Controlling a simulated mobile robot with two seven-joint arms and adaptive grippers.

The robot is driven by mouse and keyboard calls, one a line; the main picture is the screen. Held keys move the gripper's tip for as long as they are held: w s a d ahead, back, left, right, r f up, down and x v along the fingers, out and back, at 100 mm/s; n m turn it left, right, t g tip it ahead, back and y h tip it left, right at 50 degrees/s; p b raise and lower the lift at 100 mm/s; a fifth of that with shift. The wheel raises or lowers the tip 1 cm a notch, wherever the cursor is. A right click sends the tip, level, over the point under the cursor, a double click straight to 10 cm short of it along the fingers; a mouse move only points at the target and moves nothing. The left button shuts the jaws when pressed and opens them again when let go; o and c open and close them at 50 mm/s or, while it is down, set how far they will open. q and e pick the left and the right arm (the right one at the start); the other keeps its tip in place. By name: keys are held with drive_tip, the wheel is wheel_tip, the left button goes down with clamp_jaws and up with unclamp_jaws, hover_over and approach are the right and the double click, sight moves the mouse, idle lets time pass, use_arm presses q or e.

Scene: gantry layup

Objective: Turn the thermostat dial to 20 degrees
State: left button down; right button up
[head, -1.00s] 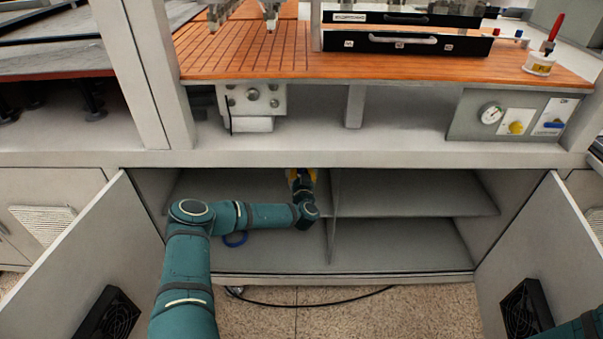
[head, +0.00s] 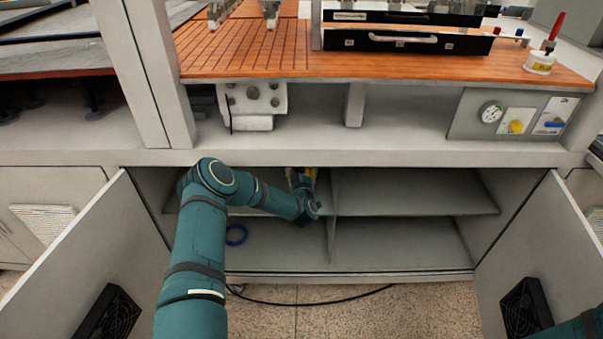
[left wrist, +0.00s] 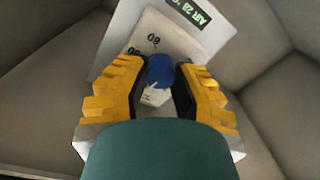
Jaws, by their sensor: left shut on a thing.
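The thermostat dial (left wrist: 160,70) shows in the left wrist view as a blue knob on a pale plate (left wrist: 185,38). A marking that reads about 60 shows above the knob; other marks are partly hidden. In the head view my left gripper (head: 302,176) is inside the open cupboard's upper left compartment; the dial is hidden there. My right gripper is out of view.
The cupboard has a middle divider (head: 333,235) and a shelf (head: 410,203). Its two doors (head: 75,250) stand open at either side. A blue ring (head: 236,235) lies in the lower left compartment. A panel with a gauge (head: 491,112) is above right.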

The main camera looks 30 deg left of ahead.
use_arm(q)
drive_tip(key=n, duration=0.5)
drive_tip(key=shift+a+r, duration=0.1)
drive_tip(key=shift+r, duration=0.05)
drive_tip(key=n, duration=0.4)
drive_tip(key=shift+n+h, duration=0.3)
drive_tip(key=shift+n, duration=0.1)
drive_tip(key=c, duration=0.7)
unclamp_jaws()
